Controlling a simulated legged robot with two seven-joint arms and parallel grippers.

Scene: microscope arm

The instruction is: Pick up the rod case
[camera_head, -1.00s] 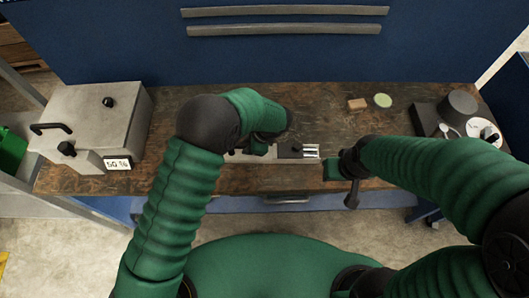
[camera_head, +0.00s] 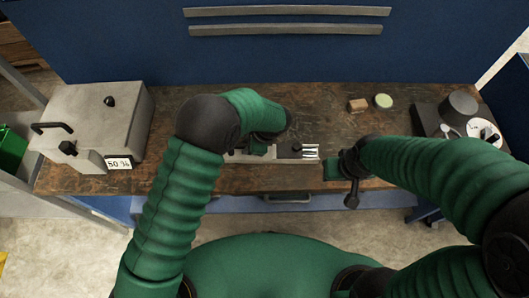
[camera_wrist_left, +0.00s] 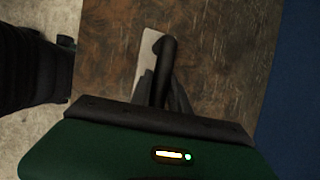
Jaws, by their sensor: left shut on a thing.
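The rod case is a narrow grey case (camera_head: 288,154) on the wooden bench, with pale rods (camera_head: 311,152) showing at its right end. My left gripper (camera_head: 262,149) is over its left part and hides it there. In the left wrist view, the grey case (camera_wrist_left: 149,46) lies beneath a dark handle (camera_wrist_left: 164,52). My left gripper (camera_wrist_left: 163,92) is shut on this handle. Whether the case is clear of the bench cannot be told. My right gripper (camera_head: 334,171) hangs near the bench's front edge, right of the case and apart from it; its jaws are unclear.
A grey metal box (camera_head: 95,118) with a percent label stands at the bench's left. A small tan block (camera_head: 358,105) and a green disc (camera_head: 383,101) lie at the back. Dark equipment (camera_head: 457,107) stands at the right. The bench (camera_head: 215,180) is clear between.

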